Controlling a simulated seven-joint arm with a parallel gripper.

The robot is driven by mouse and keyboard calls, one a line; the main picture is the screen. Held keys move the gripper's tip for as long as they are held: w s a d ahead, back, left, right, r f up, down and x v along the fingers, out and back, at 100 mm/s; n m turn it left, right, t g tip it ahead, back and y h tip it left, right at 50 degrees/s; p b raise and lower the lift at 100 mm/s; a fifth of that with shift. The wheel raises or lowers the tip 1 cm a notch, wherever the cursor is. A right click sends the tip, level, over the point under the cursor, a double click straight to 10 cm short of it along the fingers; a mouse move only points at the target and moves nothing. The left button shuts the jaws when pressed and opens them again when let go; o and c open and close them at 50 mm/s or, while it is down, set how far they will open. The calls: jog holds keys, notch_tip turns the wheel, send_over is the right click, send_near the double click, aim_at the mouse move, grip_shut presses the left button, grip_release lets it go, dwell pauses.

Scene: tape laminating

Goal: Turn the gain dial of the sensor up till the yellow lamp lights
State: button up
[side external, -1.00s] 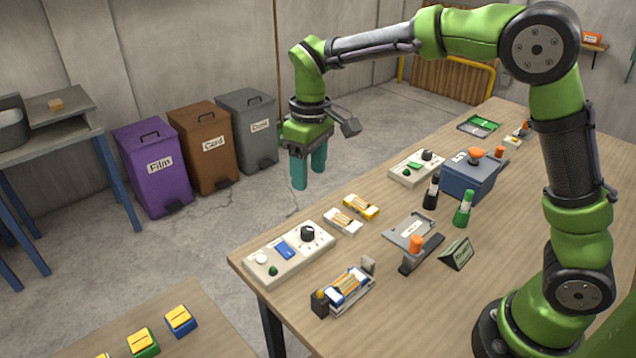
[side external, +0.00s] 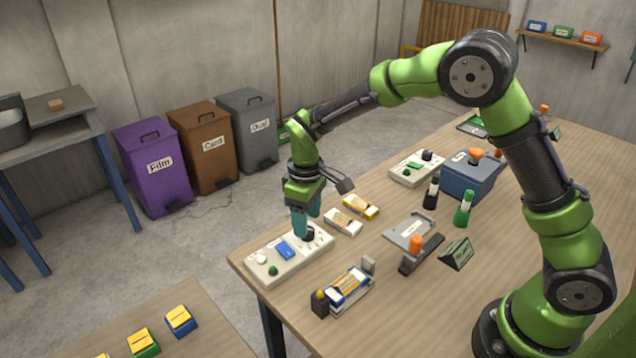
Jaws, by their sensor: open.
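My gripper (side external: 307,226) points down with its teal fingers open at the black dial of a white control box (side external: 262,281) at the table's near left corner. One finger is in front of the dial (side external: 309,234) and hides part of it; I cannot tell whether the fingers touch it. The box also has a blue display (side external: 285,250), a white round part and a green knob (side external: 272,270). A dark block with a yellow top (side external: 319,296) stands beside a small fixture; I cannot tell whether it is a lamp or lit. No part is readably marked as the sensor.
A second white box (side external: 404,172) with a black dial stands farther back. Two small packs (side external: 343,221) (side external: 360,207) lie just right of the gripper.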

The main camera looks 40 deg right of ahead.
jog(key=shift+f, duration=1.35)
jog(key=shift+c, duration=0.4)
jog(key=c, duration=1)
